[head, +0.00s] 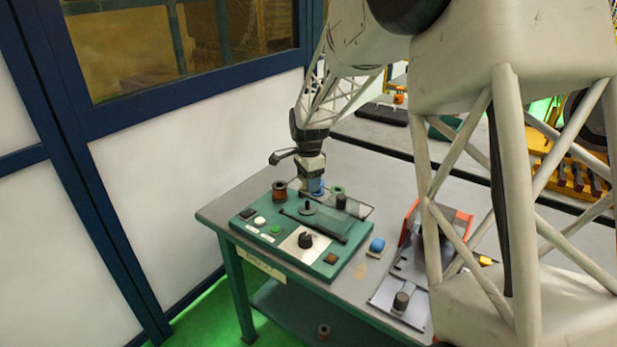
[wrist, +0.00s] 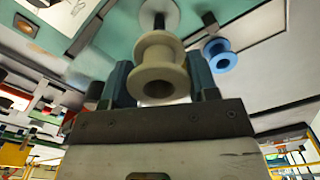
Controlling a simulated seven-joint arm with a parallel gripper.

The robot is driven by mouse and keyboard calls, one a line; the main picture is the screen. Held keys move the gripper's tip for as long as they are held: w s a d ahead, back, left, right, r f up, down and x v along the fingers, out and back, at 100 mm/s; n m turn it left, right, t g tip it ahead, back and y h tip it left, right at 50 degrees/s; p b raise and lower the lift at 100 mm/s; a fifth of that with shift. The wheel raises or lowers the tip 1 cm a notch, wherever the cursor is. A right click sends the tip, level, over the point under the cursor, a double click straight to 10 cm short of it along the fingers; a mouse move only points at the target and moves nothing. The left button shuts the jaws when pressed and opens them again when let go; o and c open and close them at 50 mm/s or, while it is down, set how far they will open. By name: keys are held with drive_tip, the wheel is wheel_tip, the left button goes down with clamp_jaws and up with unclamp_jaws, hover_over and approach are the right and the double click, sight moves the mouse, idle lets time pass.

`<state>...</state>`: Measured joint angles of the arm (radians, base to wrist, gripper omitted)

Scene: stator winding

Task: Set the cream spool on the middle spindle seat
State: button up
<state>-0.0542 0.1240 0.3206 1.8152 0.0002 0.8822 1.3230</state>
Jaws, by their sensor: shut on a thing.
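The cream spool (wrist: 160,68) sits between the two blue-grey fingers of my gripper (wrist: 160,85) in the wrist view, and the gripper is shut on it. Just beyond it, at the top edge, is a pale round piece (wrist: 174,14) with a dark post; I cannot tell whether this is a seat or another spool. In the head view my gripper (head: 312,187) points down over the back of the green fixture (head: 250,224). The cream spool cannot be made out there. A short dark spindle (head: 306,207) stands on the fixture near the gripper.
A reddish-brown spool (head: 279,191) and a green spool (head: 338,191) stand left and right of the gripper. A blue spool (wrist: 220,55) shows in the wrist view. Bare table lies behind the fixture.

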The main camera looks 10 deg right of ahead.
drive_tip(key=shift+f, duration=1.3)
drive_tip(key=shift+f, duration=2.35)
idle(1.7)
drive_tip(key=o, duration=1.2)
drive_tip(key=shift+o, duration=0.2)
drive_tip(key=shift+r, duration=0.2)
drive_tip(key=shift+r, duration=3.3)
